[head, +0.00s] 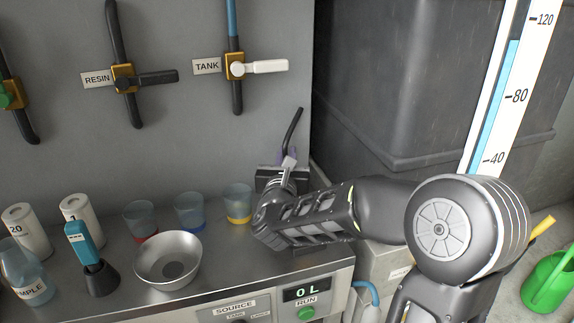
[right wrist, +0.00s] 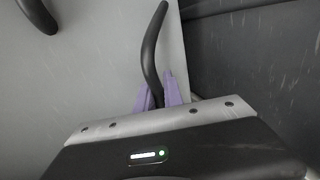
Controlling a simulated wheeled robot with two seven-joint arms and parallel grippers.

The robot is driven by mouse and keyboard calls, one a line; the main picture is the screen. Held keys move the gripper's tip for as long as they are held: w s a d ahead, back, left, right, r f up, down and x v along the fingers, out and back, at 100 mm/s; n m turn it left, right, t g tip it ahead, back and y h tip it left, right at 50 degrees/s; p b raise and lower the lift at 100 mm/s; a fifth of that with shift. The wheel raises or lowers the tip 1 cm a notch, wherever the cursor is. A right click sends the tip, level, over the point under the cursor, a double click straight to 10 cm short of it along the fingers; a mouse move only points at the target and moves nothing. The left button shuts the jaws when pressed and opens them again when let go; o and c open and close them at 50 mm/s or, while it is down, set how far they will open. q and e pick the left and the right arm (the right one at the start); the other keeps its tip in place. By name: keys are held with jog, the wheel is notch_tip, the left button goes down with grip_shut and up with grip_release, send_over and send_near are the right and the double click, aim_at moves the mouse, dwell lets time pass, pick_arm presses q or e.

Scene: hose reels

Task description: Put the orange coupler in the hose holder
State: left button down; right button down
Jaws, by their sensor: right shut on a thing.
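My right gripper (head: 288,158) is over the back right end of the steel bench, by the grey wall. Its purple fingers, seen in the right wrist view (right wrist: 158,92), are shut on a thin curved black hose (head: 293,127). The hose rises from between the fingers and also shows in the right wrist view (right wrist: 150,48). The hose's lower end is hidden behind the gripper. No orange coupler can be made out in either view, and I cannot pick out a hose holder. My left gripper is out of view.
Several cups stand on the bench, the nearest a yellow-based one (head: 238,204) left of my right arm. A metal bowl (head: 168,262) and a blue-handled tool (head: 84,248) are further left. A large dark tank (head: 400,80) stands right. Valves TANK (head: 237,67) and RESIN (head: 124,79) are wall-mounted.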

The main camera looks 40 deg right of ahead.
jog(key=shift+f, duration=1.2)
jog(key=shift+f, duration=0.1)
jog(key=c, duration=1.5)
grip_release()
jog(key=shift+o, duration=0.2)
